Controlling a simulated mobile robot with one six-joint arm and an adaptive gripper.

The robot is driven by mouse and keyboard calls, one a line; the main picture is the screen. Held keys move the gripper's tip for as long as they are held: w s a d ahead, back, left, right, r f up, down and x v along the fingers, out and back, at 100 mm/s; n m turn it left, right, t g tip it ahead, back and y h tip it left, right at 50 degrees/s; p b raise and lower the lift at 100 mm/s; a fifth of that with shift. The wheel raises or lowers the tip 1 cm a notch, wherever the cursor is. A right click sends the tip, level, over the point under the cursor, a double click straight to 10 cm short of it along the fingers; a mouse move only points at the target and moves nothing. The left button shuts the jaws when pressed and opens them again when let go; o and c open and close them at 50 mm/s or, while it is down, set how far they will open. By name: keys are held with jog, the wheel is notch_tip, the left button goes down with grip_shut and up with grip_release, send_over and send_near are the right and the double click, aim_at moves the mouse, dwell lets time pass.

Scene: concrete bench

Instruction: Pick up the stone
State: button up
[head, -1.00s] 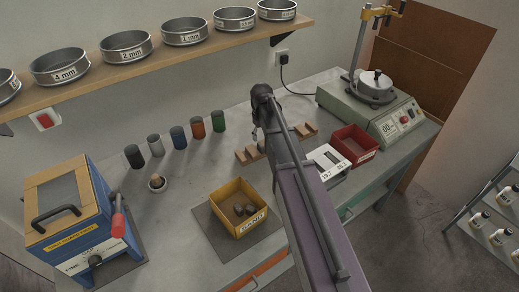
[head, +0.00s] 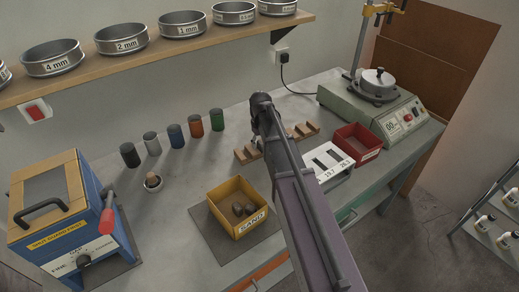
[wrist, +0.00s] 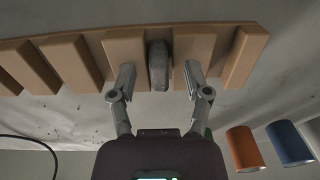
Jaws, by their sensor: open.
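In the wrist view a grey elongated stone (wrist: 158,64) stands in a slot between two blocks of a wooden rack (wrist: 72,62). My gripper (wrist: 160,78) is open, with one finger on each side of the stone. The fingertips overlap the near ends of the rack blocks in the picture; I cannot tell whether they touch. In the head view the rack (head: 301,131) lies on the bench behind my arm, which hides the stone and the fingers.
A yellow sand box (head: 226,195) holds dark lumps. Several coloured cylinders (head: 176,136) stand to the left. A shelf of sieves (head: 150,70) hangs above.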

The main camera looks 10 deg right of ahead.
aim_at(260, 143)
dwell(0.4)
grip_shut()
jog(key=shift+r, duration=0.2)
notch_tip(260, 143, up, 10)
jog(key=p, duration=1)
jog(key=shift+f, duration=0.2)
dwell(0.6)
